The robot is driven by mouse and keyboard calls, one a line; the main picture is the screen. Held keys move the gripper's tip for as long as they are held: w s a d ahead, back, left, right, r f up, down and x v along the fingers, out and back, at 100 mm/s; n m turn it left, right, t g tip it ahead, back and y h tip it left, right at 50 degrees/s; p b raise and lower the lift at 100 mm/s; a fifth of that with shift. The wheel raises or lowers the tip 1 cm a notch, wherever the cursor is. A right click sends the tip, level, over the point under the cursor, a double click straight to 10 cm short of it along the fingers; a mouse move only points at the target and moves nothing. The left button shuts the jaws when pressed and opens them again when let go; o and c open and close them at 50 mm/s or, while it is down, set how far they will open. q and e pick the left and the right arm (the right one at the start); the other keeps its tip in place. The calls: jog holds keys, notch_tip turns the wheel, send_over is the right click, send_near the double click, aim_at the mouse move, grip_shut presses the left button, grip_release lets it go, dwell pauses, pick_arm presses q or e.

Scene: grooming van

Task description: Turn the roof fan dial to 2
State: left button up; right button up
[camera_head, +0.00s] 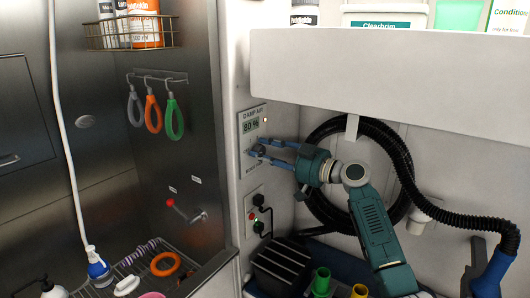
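A pale wall panel (249,172) labelled "DAMP AIR", with a small display reading about 80 %, is on the narrow wall at centre. A small dark round dial (258,150) sits below the display, partly hidden by my fingers. My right gripper (260,149) reaches in from the right, its blue fingers apart at the dial, one above and one lower. I cannot tell whether they touch or grip it. The dial's setting and markings are too small to read. My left gripper is not in view.
A black hose (400,160) coils behind my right arm. A white shelf (400,85) overhangs it. A black slatted box (283,264) and coloured cups (321,281) stand below.

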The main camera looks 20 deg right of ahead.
jog(key=shift+r, duration=0.1)
jog(key=c, duration=0.4)
